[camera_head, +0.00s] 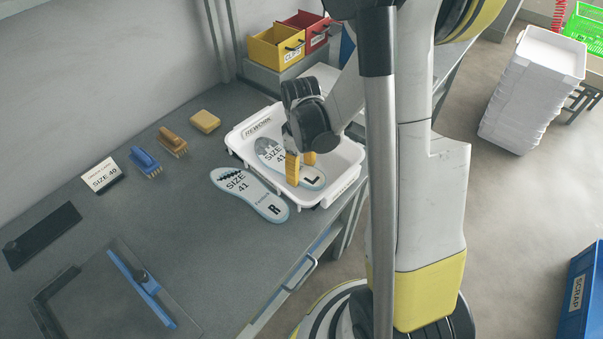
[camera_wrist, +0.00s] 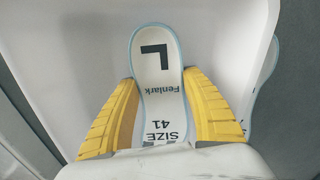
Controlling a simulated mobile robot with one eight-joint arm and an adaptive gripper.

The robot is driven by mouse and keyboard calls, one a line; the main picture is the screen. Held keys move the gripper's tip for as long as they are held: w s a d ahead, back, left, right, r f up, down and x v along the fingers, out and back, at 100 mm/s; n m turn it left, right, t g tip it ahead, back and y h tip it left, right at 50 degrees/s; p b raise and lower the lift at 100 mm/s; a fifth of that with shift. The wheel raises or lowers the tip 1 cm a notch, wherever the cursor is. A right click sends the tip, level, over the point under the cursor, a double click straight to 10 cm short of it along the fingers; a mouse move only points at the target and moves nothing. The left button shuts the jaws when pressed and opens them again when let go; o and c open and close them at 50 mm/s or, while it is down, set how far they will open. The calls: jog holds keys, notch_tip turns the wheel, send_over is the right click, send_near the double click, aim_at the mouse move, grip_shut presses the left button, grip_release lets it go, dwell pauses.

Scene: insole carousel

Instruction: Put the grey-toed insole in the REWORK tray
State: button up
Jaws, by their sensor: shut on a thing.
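A white tray with a REWORK label (camera_head: 236,141) stands on the bench. An insole marked L and SIZE 41 (camera_head: 313,178) is inside its outline, with a greyish toe toward the tray's back left. My gripper (camera_head: 301,163) reaches down over the tray, its yellow fingers shut on the insole's two sides. In the wrist view the insole (camera_wrist: 158,68) lies between the fingers (camera_wrist: 160,85), heel away from me, and its toe is hidden by the gripper. I cannot tell whether the insole touches the tray floor.
An insole marked R (camera_head: 262,203), with a dark-patterned toe, lies on the bench beside the tray. Brushes (camera_head: 145,162), a yellow block (camera_head: 205,121) and a SIZE 40 card (camera_head: 101,175) lie further left. Yellow (camera_head: 270,50) and red bins stand behind. A blue SCRAP bin (camera_head: 590,300) stands at right.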

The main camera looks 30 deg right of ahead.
jog(key=shift+f, duration=0.15)
jog(key=o, duration=1)
jog(key=shift+o, duration=0.2)
notch_tip(320, 180, up, 11)
jog(key=p, duration=0.6)
jog(key=s+a+r+m+t, duration=0.2)
jog(key=s+a+r+t, duration=0.1)
jog(key=s+a+r, duration=0.2)
jog(key=s+a+r+m+t, duration=0.3)
jog(key=s+a+r+t, duration=0.1)
jog(key=r, duration=0.6)
jog(key=shift+s+a, duration=0.6)
jog(key=shift+a, duration=0.2)
